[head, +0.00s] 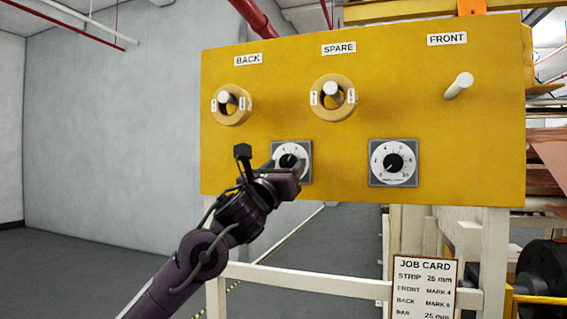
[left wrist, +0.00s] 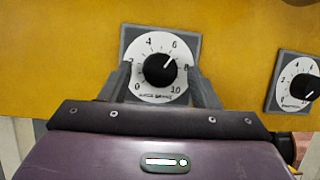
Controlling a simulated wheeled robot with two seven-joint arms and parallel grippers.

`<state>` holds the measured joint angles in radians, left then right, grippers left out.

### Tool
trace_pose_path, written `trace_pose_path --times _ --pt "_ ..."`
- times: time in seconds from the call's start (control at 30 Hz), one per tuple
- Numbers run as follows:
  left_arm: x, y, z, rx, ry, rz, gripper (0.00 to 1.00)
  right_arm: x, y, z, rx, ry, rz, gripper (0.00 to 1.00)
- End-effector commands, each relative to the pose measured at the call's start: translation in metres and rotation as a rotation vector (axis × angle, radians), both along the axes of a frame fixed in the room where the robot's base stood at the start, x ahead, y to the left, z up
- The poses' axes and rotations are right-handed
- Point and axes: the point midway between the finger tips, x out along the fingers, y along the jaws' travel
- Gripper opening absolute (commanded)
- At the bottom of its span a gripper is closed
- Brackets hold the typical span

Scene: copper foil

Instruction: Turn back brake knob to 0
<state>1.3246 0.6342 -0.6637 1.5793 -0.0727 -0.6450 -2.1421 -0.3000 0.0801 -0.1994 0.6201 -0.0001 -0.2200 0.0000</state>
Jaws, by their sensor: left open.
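The back brake knob (left wrist: 160,70) is a black round knob on a white dial marked 0 to 10. Its white pointer line points up and right, near 6 on the side towards 8. In the head view its dial (head: 291,150) is the left of two on the yellow panel, partly hidden by my gripper. My left gripper (head: 290,176) is in front of this dial. In the left wrist view its two fingers (left wrist: 161,80) stand open on either side of the knob, with visible gaps between them and it. My right gripper is not in view.
A second dial (head: 393,163) sits to the right on the yellow panel (head: 290,80). Above are the BACK lever (head: 227,98), the SPARE lever (head: 332,90) and the FRONT lever (head: 459,85), which stick out. A job card (head: 424,285) hangs below. Floor at left is clear.

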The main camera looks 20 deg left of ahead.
Motion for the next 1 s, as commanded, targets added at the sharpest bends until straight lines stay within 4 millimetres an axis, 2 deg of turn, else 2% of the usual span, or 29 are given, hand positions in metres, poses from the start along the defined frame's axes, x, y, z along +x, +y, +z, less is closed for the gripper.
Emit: trace_pose_path --times 0.23,0.57,1.0 --pt "0.001 0.000 0.000 0.000 0.001 0.000 0.56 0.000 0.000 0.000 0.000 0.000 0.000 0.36" --pt "0.001 0.000 -0.001 -0.001 0.001 0.000 0.13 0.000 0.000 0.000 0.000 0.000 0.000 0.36" --pt "0.001 -0.003 -0.004 -0.101 0.005 -0.003 0.12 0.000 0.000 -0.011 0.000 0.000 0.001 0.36"
